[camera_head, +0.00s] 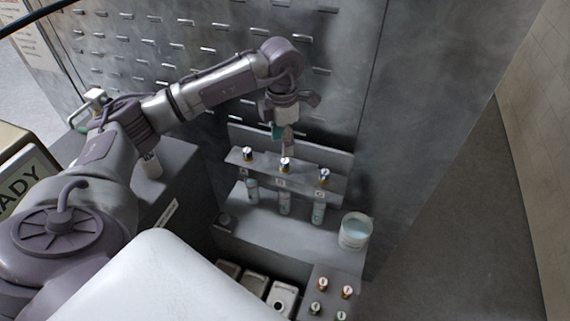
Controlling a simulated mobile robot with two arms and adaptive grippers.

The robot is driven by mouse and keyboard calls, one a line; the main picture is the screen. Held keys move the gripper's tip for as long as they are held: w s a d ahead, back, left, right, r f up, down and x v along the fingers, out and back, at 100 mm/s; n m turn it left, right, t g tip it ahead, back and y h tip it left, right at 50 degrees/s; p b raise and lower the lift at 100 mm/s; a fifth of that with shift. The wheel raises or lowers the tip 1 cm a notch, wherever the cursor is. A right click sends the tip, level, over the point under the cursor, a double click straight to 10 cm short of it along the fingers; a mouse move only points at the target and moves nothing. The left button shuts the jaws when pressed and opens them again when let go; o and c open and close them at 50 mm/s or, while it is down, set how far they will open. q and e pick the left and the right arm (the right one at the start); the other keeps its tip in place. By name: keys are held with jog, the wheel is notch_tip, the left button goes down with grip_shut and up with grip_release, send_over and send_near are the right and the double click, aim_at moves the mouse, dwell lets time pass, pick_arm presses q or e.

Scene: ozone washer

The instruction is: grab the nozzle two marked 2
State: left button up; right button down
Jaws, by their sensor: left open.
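My left gripper (284,143) points down just above the middle nozzle, open and empty. One fingertip looks greenish. My right gripper is out of view.
A white tub (355,231) stands on the ledge right of the rack. A slotted grey wall panel (215,50) rises behind my left arm.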

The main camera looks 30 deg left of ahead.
aim_at(284, 161)
pick_arm(q)
notch_tip(284, 161, down, 3)
jog(key=shift+f+p, duration=0.2)
jog(key=shift+p, duration=0.15)
jog(key=shift+w+f+p, duration=0.15)
jog(key=shift+f+p, duration=0.35)
jog(key=f, duration=0.1)
jog(key=f+p, duration=0.2)
jog(key=shift+w+f, duration=0.3)
jog(key=shift+f, duration=0.4)
grip_shut()
